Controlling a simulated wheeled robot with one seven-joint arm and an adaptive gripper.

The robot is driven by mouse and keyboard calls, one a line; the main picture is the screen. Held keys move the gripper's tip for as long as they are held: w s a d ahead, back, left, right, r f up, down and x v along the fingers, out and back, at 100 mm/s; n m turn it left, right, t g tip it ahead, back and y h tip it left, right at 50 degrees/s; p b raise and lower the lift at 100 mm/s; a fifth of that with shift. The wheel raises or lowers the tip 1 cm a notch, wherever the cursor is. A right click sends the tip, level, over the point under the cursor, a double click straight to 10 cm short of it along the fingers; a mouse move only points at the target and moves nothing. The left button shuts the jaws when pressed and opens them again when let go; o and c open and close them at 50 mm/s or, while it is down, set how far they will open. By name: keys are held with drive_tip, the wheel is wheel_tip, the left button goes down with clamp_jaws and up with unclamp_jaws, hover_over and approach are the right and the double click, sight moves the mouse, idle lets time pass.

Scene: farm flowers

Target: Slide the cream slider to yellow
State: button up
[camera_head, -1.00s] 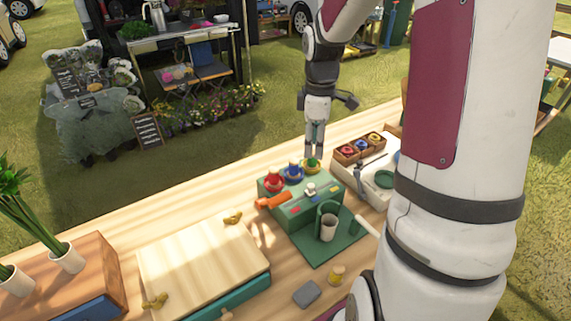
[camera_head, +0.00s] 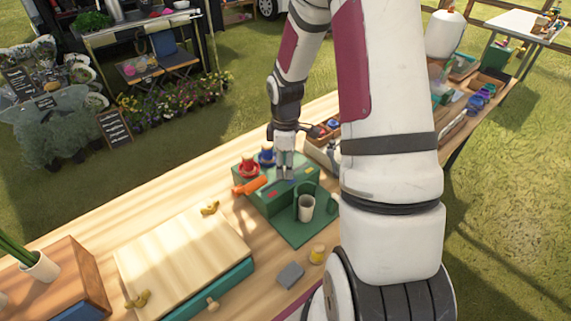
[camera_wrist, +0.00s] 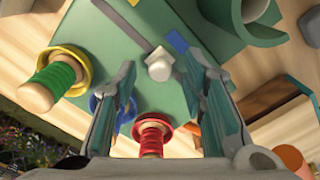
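The green box (camera_head: 270,204) on the wooden table bears the slider. In the wrist view, the cream slider (camera_wrist: 159,66) is a small pale knob on the box's green face (camera_wrist: 125,40), beside a blue mark (camera_wrist: 177,41). I cannot make out a yellow mark clearly. My gripper (camera_wrist: 161,62) is open, with one finger on each side of the knob and gaps visible. In the head view, my gripper (camera_head: 285,174) points down at the box and hides the slider. A red mark (camera_head: 272,194) shows on the box front.
Red (camera_head: 249,165) and blue (camera_head: 266,156) knobs stand on the box's back. The wrist view shows a yellow-ringed green knob (camera_wrist: 58,75). An orange handle (camera_head: 250,186) sticks out left. A cup (camera_head: 306,207) stands in front, and a wooden-lidded box (camera_head: 185,255) sits at front left.

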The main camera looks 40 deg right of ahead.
sight(304, 165)
drive_tip(key=shift+f, duration=0.15)
drive_tip(key=shift+c, duration=0.4)
clamp_jaws()
drive_tip(key=shift+w+d+p, duration=0.15)
drive_tip(key=shift+d+p, duration=0.45)
drive_tip(key=shift+d, duration=3.15)
drive_tip(key=shift+o, duration=0.4)
unclamp_jaws()
drive_tip(key=shift+d, duration=0.1)
